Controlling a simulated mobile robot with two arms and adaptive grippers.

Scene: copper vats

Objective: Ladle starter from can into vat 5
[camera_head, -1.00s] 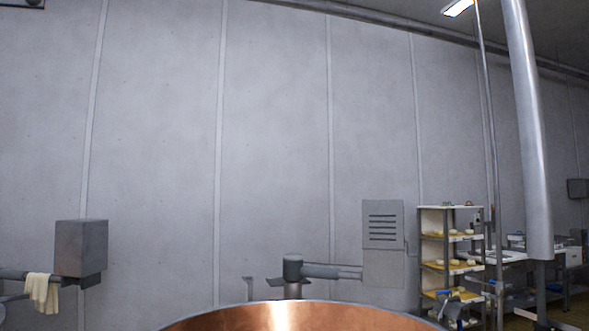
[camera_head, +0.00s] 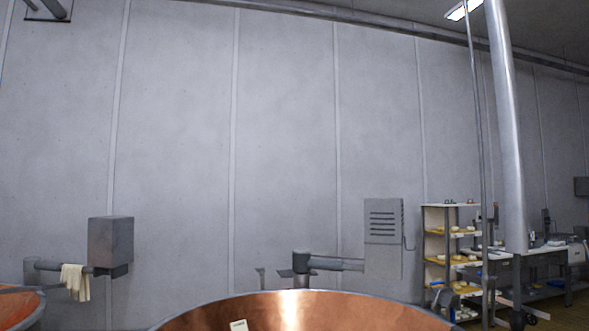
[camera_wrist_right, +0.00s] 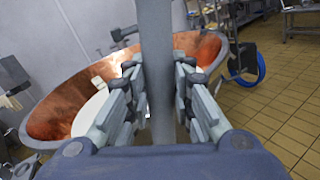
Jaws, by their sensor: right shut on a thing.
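A large copper vat (camera_head: 290,308) shows its rim and inner wall at the bottom of the head view. A small pale tag (camera_head: 239,325) shows against its inside; its writing is too small to read. In the right wrist view, the same kind of copper vat (camera_wrist_right: 62,108) lies beyond the gripper, with white liquid (camera_wrist_right: 90,115) inside. My right gripper (camera_wrist_right: 158,85) is shut on a grey upright bar (camera_wrist_right: 155,35), which looks like the ladle's handle. The ladle's bowl and the can cannot be made out. My left gripper is not in view.
Another copper vat (camera_head: 18,304) stands at the far left, near a cloth (camera_head: 75,282) on a pipe. A shelf rack (camera_head: 452,255) and a steel pole (camera_head: 507,130) stand at the right. A blue hose (camera_wrist_right: 261,66) and open tiled floor (camera_wrist_right: 285,105) lie right of the vat.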

